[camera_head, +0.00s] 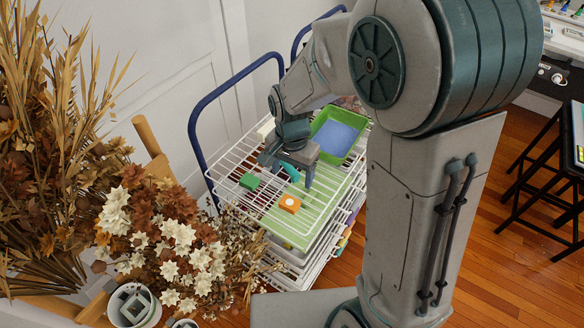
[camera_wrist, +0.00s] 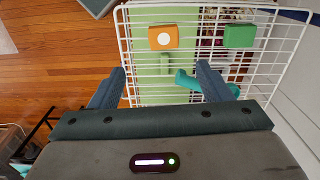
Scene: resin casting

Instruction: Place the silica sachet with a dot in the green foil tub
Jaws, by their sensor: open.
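The sachet with a dot is an orange block with a white round dot (camera_head: 290,204), lying flat on the white wire rack. In the wrist view the orange sachet (camera_wrist: 163,37) is beyond my fingertips, at the top centre. The green tub (camera_head: 325,118), with a blue inside, stands at the back right of the rack; the wrist view does not show it. My gripper (camera_head: 287,172) is open and empty over the rack, between the sachet and the tub. Its two fingers show apart in the wrist view (camera_wrist: 160,72). The sachet is not touched.
A plain green block (camera_head: 249,181) lies left of the sachet. A curved teal piece (camera_wrist: 190,80) is near my right finger in the wrist view. The rack (camera_head: 228,170) has a raised wire rim. Dried flowers (camera_head: 180,235) crowd its front left.

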